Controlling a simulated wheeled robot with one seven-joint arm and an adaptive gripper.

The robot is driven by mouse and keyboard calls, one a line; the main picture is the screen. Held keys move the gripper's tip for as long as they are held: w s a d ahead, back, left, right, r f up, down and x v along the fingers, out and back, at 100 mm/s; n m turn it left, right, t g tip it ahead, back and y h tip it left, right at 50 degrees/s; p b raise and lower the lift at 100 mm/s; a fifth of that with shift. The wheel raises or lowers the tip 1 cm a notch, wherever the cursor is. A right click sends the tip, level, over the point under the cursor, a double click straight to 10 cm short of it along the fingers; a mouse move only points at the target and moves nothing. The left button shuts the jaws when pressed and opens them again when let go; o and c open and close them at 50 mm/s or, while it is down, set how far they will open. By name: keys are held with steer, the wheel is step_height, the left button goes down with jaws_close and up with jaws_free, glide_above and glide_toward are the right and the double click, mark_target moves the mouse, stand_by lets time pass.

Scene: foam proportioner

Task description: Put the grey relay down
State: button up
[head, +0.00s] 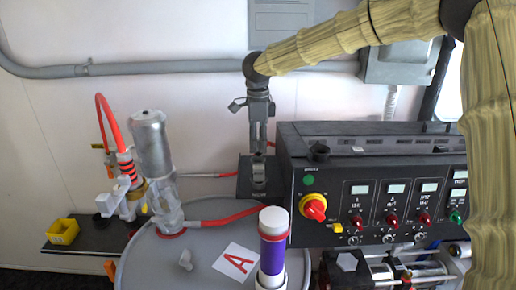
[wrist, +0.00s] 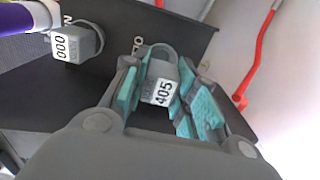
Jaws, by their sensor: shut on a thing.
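The grey relay (wrist: 160,88) is a small grey block with a loop on top and a white label reading 405. In the wrist view it sits between the teal pads of my gripper (wrist: 160,95), which is shut on it. In the head view my gripper (head: 258,140) points down over a dark plate (head: 243,186) left of the control panel. A grey piece (head: 258,175) shows low under the fingers there. I cannot tell whether the relay touches the plate.
A similar grey block marked 000 (wrist: 80,40) stands left of the relay in the wrist view. The black control panel (head: 330,200) is close on the right. A purple tube with a white cap (head: 272,245) stands in front. Red hoses (head: 225,219) run nearby.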

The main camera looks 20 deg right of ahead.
mark_target(258, 150)
steer(key=shift+f+p, duration=0.35)
steer(key=shift+f, duration=1.05)
steer(key=o, duration=1)
steer(key=shift+f, duration=0.1)
steer(key=shift+o, duration=0.2)
step_height(258, 150, up, 12)
steer(key=b, duration=0.3)
steer(key=shift+w, duration=0.1)
